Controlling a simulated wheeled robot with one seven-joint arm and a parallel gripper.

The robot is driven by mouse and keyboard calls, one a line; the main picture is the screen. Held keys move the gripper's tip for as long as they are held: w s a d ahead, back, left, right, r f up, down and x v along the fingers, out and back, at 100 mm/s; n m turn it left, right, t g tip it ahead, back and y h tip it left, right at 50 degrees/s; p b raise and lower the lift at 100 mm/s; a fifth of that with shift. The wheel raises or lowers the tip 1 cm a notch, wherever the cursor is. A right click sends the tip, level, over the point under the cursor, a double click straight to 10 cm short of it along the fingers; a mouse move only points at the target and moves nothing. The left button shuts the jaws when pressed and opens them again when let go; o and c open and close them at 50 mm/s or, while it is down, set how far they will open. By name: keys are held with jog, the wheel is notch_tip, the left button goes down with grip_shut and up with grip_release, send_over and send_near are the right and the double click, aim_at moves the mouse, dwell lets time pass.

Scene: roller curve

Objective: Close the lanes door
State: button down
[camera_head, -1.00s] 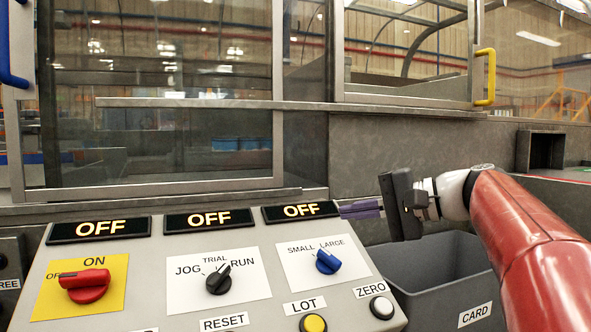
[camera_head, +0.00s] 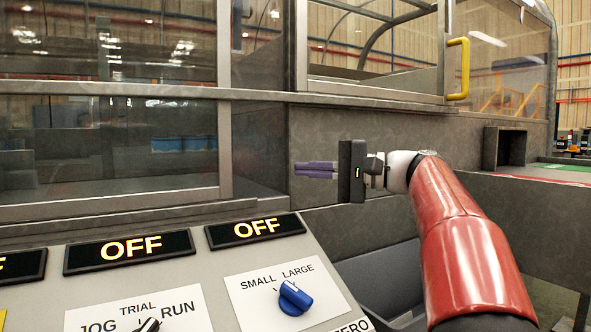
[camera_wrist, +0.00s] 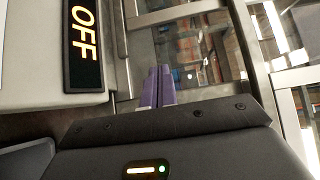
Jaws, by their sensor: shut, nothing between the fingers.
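No label in view names the lanes door. A framed glass panel (camera_head: 374,86) at the upper right bears a yellow handle (camera_head: 463,68) on its right edge post. A larger glass panel (camera_head: 110,150) in a grey metal frame stands at the left, behind the control desk. I cannot tell from these views which one is the lanes door. My gripper (camera_head: 297,169) is shut and empty, its purple fingers pointing left, below and left of the yellow handle and apart from it. The wrist view shows the purple fingers (camera_wrist: 158,85) side by side, with glass panels beyond.
The sloped control desk (camera_head: 235,270) with a blue knob (camera_head: 294,298) and lit OFF displays (camera_head: 255,230) fills the lower left. A grey bin (camera_head: 380,275) sits under my arm. A dark box-shaped opening (camera_head: 511,147) is at the right.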

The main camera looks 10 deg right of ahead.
jog(key=x, duration=0.7)
jog(key=shift+a, duration=0.3)
jog(key=a, duration=0.2)
jog(key=shift+s+a, duration=0.25)
jog(key=shift+a, duration=0.05)
jog(key=shift+s+a, duration=0.15)
jog(key=shift+a, duration=0.6)
jog(key=shift+a, duration=0.1)
